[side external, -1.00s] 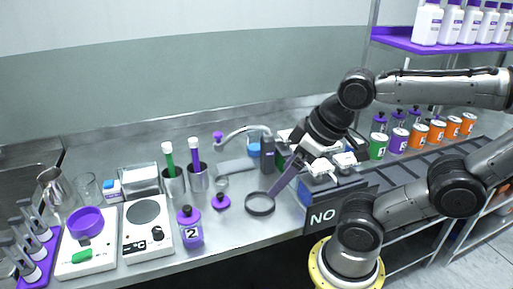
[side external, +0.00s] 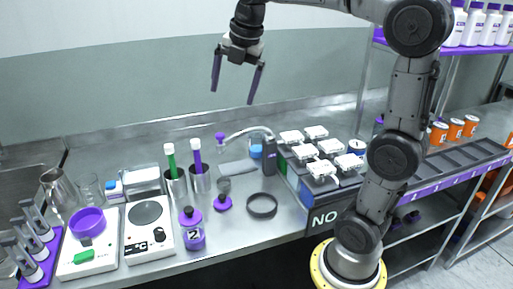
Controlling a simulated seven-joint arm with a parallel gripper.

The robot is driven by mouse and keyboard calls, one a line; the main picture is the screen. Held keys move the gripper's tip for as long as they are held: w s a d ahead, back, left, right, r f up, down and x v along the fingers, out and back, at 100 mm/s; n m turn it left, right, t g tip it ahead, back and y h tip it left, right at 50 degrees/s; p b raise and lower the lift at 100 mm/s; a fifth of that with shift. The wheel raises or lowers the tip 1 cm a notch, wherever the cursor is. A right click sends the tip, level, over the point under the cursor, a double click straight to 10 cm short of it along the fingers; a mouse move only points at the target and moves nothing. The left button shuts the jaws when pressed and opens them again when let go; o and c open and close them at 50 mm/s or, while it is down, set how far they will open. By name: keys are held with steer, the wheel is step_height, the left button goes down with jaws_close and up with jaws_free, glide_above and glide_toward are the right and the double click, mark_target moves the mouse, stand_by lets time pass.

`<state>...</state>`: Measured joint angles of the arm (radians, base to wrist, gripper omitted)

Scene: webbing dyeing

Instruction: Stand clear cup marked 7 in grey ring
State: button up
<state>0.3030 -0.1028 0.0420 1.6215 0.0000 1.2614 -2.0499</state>
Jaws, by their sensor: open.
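A dark grey ring (side external: 262,205) lies flat on the steel bench; nothing is seen standing in it. A clear glass beaker (side external: 89,187) stands at the left by a steel pitcher, with no number readable. A small see-through vessel (side external: 223,186) appears at a purple-based piece (side external: 223,203) left of the ring; I cannot tell whether it rests on it or stands behind. No 7 is readable on anything, so I cannot tell which is the cup marked 7. My gripper (side external: 232,95) is open and empty, high above the bench, its two purple-grey fingers spread.
A purple bottle marked 2 (side external: 192,230), a hotplate (side external: 147,228) and a scale with a purple bowl (side external: 88,221) stand left. Steel cups with green and purple rods (side external: 182,164) stand behind. White-topped pieces (side external: 319,169) fill a rack right. Bare bench surrounds the ring.

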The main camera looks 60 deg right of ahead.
steer(key=w+d+f+n+g, duration=0.1)
steer(key=w+d+f, duration=0.15)
steer(key=d, duration=0.35)
steer(key=w+d+f+n, duration=0.1)
steer(key=w+d+f, duration=0.1)
steer(key=w+d, duration=0.3)
steer(key=g, duration=0.1)
glide_above(257, 142)
steer(key=w+a, duration=0.3)
step_height(257, 142, down, 5)
steer(key=s+d+f+m+g+y, duration=0.1)
steer(key=s+d+f+m, duration=0.1)
steer(key=d+f, duration=0.45)
steer(key=shift+w+a+f, duration=0.1)
steer(key=shift+a+f, duration=0.1)
steer(key=shift+f, duration=3.3)
steer(key=shift+w+a+f, duration=0.1)
steer(key=shift+a+f, duration=0.05)
steer(key=shift+f, duration=3.35)
steer(key=shift+c, duration=0.2)
steer(key=shift+r, duration=0.15)
jaws_close()
